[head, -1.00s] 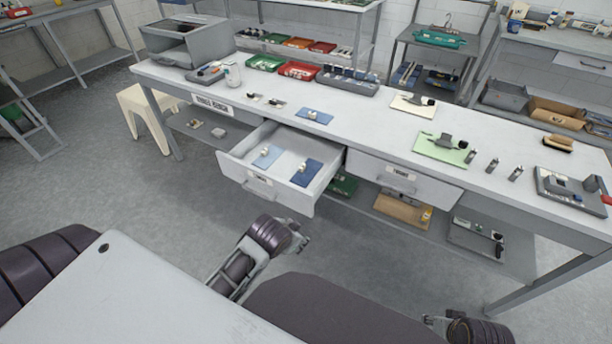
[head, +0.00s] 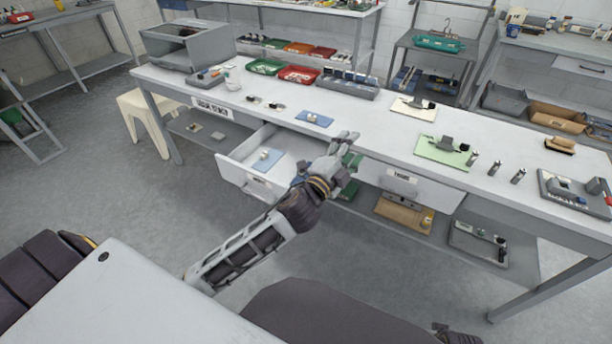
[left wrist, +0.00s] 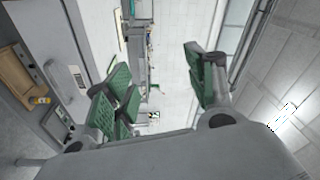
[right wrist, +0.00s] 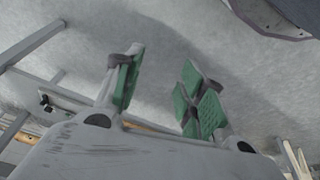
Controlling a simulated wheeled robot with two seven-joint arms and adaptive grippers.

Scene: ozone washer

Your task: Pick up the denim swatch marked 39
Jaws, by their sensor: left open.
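Three blue fabric swatches were in view; no number is legible on any. A light blue swatch (head: 264,160) with a small pale piece on it lies in the open drawer (head: 238,157). A mid-blue swatch (head: 314,118) lies on the tabletop behind the drawer. A dark blue swatch in the drawer's right part is now mostly or wholly hidden by my left gripper (head: 349,148). That gripper is open and empty, above the drawer's right side; its spread fingers also show in the left wrist view (left wrist: 155,68). My right gripper (right wrist: 160,82) is open and empty over the floor.
The long white workbench (head: 390,125) bears a green mat (head: 446,150), several small cylinders and a tool tray (head: 575,193). A shut drawer (head: 400,180) is right of the open one. Floor before the bench is clear.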

